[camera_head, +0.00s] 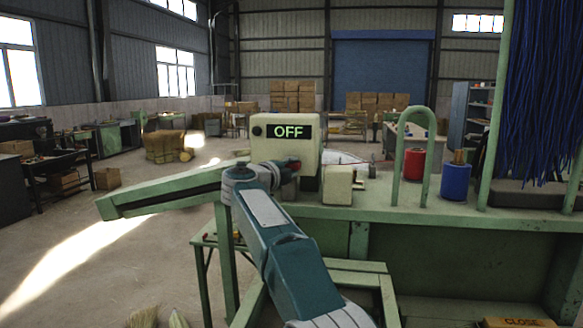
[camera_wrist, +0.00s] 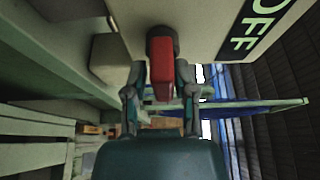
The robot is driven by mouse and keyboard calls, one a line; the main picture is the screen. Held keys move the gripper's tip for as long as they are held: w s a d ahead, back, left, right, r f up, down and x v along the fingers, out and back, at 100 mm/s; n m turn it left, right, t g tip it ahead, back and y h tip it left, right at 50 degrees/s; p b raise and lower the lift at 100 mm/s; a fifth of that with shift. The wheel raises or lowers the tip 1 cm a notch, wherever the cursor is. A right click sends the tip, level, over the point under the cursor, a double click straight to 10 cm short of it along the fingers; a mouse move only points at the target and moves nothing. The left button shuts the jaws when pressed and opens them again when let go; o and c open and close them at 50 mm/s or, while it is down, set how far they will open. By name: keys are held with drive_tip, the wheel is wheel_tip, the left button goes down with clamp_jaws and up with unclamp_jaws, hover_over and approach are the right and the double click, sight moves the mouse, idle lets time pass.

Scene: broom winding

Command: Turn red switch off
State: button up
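The red switch (camera_wrist: 161,80) sticks out from a dark round base on the beige control box (camera_head: 285,136). The box's display (camera_head: 290,132) reads OFF in green letters; in the wrist view the lettering appears turned sideways. My gripper (camera_wrist: 161,75) has one finger on each side of the red switch, with a narrow gap seen on both sides. It is open around the switch, though light contact cannot be ruled out. In the head view, only a bit of red (camera_head: 295,163) shows at my arm's end, and the fingers are mostly hidden.
The green machine bench (camera_head: 460,213) extends right, with a green hoop (camera_head: 399,150), a red spool (camera_head: 414,164) and a blue spool (camera_head: 456,182). A small beige block (camera_head: 338,185) sits beside the control box. Blue bristles (camera_head: 548,90) hang at the right. Open floor lies left.

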drive_tip(key=shift+w+a, duration=0.1)
drive_tip(key=shift+w, duration=0.1)
drive_tip(key=shift+s, duration=0.1)
drive_tip(key=shift+s+a, duration=0.2)
drive_tip(key=shift+s, duration=0.1)
drive_tip(key=v, duration=1.1)
drive_tip(key=shift+f, duration=0.15)
drive_tip(key=shift+a, duration=0.1)
